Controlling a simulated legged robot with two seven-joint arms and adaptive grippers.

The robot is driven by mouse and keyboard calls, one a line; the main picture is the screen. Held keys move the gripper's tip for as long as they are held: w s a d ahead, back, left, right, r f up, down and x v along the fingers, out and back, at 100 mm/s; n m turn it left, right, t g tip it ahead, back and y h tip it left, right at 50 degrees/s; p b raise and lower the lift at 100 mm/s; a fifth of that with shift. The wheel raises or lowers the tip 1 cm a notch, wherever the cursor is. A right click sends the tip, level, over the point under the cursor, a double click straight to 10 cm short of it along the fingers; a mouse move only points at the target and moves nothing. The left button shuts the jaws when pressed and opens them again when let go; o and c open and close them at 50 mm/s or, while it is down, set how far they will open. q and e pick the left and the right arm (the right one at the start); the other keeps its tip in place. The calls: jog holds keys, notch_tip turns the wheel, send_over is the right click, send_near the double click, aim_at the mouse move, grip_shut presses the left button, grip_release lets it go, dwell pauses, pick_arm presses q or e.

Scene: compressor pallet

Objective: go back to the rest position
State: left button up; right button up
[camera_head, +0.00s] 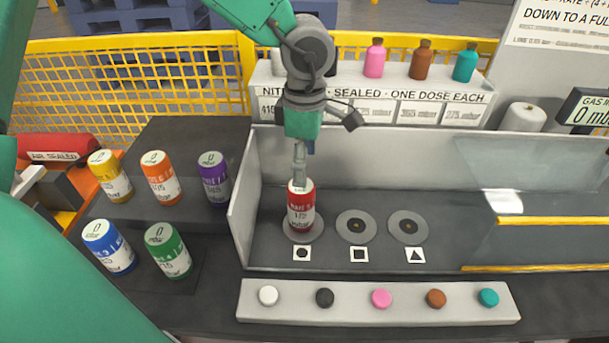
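My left arm comes in at the top left, and its gripper (300,184) points down at the top of the red canister (301,213). The fingers show edge-on and overlap the canister's cap; I cannot tell whether they grip it. The red canister stands upright on the left round pad, above the circle mark (302,254). The middle pad (358,226), by the square mark, and the right pad (408,226), by the triangle mark, are bare. My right gripper is not in view.
Yellow (110,177), orange (161,178), purple (214,178), blue (108,247) and green (168,251) canisters stand at left. A button panel (378,315) lies in front. Behind is a shelf (378,108) with bottles; a yellow fence (140,75) stands farther back.

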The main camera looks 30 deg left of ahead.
pick_arm(q)
jog(key=shift+d+r, duration=0.1)
jog(key=shift+r, duration=0.45)
